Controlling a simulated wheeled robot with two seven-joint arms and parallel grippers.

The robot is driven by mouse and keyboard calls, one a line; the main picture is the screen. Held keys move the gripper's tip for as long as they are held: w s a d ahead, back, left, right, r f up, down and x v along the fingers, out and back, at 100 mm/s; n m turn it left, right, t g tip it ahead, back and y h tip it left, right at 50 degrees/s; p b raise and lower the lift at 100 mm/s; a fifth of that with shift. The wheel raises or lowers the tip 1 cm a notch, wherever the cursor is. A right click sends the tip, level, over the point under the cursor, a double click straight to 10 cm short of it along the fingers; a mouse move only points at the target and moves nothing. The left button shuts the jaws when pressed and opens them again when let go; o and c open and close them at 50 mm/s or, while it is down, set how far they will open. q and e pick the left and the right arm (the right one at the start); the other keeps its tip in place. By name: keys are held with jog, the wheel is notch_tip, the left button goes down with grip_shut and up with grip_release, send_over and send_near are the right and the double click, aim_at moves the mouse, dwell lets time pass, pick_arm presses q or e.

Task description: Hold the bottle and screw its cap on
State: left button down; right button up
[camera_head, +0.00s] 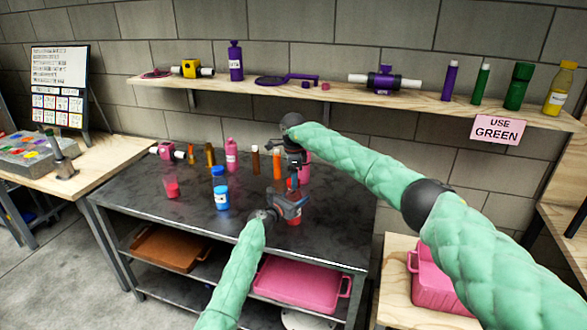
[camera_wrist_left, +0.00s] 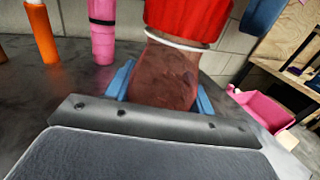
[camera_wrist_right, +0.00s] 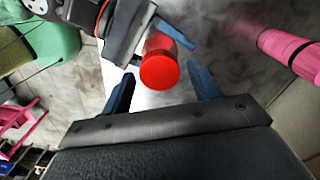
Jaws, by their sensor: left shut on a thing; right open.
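My left gripper (camera_head: 287,207) is shut on a bottle, whose lower end (camera_head: 294,220) shows under the jaws. In the left wrist view the left gripper (camera_wrist_left: 162,95) clasps the brownish, translucent bottle body (camera_wrist_left: 165,75), with a white ring and the red cap (camera_wrist_left: 185,18) above it. The cap sits on the bottle's top; how tightly, I cannot tell. My right gripper (camera_head: 293,168) is directly above, pointing down. In the right wrist view its open fingers (camera_wrist_right: 162,80) stand either side of the red cap (camera_wrist_right: 160,72), with gaps on both sides.
The dark metal table (camera_head: 150,215) holds a blue bottle (camera_head: 222,198), a red-filled container (camera_head: 171,188), a pink bottle (camera_head: 231,155) and an orange bottle (camera_head: 277,164). A wall shelf (camera_head: 340,95) holds more bottles. A sign (camera_head: 498,129) reads "USE GREEN". The table's front left is clear.

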jog(key=shift+f, duration=0.45)
jog(key=shift+c, duration=0.2)
jog(key=c, duration=1)
jog(key=m, duration=1.4)
jog(key=o, duration=1.1)
